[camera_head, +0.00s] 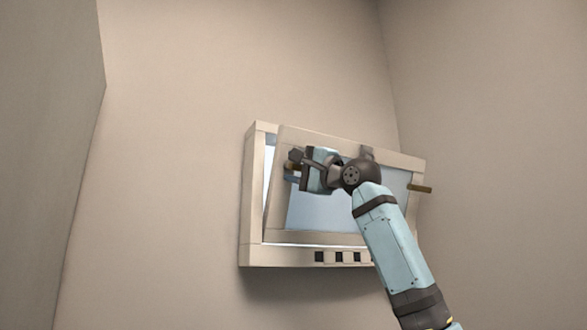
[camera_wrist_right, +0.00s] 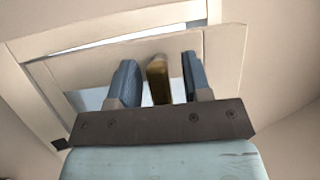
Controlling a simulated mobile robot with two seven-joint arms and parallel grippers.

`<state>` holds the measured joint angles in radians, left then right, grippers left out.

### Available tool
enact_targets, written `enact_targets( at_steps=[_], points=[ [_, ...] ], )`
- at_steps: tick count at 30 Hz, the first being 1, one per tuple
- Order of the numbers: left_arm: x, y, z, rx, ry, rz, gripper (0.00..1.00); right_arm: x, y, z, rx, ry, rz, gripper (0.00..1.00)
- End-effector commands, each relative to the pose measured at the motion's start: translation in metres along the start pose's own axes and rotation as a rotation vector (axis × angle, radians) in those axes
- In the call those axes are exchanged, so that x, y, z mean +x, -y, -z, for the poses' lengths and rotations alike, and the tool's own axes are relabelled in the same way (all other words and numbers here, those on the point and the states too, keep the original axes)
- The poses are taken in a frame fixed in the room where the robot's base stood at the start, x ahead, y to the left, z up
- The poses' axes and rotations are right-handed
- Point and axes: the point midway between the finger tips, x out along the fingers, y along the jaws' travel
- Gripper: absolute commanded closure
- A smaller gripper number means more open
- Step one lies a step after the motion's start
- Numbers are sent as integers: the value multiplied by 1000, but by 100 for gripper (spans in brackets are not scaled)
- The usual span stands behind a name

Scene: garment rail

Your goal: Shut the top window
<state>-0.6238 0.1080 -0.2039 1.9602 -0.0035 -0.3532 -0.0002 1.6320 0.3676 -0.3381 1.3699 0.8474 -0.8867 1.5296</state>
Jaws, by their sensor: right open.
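The window is a cream frame (camera_head: 252,200) on the wall with a cream sash (camera_head: 400,160) around pale blue glass. The sash stands tilted out from the frame, with a bright gap at its left side; the sash also shows in the right wrist view (camera_wrist_right: 222,62). My right gripper (camera_head: 294,168) is in front of the sash's left part. In the wrist view its two blue fingers (camera_wrist_right: 159,66) are open, one on each side of a brass handle (camera_wrist_right: 158,84); whether they touch it I cannot tell. My left gripper is not in view.
A second brass bar (camera_head: 420,188) sticks out at the sash's right edge. Several small dark squares (camera_head: 339,257) sit on the frame's bottom rail. My right arm covers the sash's lower right. The wall (camera_head: 180,150) around the window is bare.

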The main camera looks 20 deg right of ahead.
Motion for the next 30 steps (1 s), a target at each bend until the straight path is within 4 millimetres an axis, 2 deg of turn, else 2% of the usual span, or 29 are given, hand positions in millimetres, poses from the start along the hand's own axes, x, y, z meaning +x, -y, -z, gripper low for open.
enact_targets(
  at_steps=[2,8,16,24,30],
  points=[
    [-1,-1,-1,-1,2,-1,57,0,0,0,0,0,0,55],
    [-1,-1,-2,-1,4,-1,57,0,0,0,0,0,0,99],
    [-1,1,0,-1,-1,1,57,6,2,2,12,-1,-22,100],
    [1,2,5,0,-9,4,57,41,7,18,90,-2,-207,100],
    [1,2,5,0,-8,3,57,56,7,24,138,-1,-327,100]
  ],
)
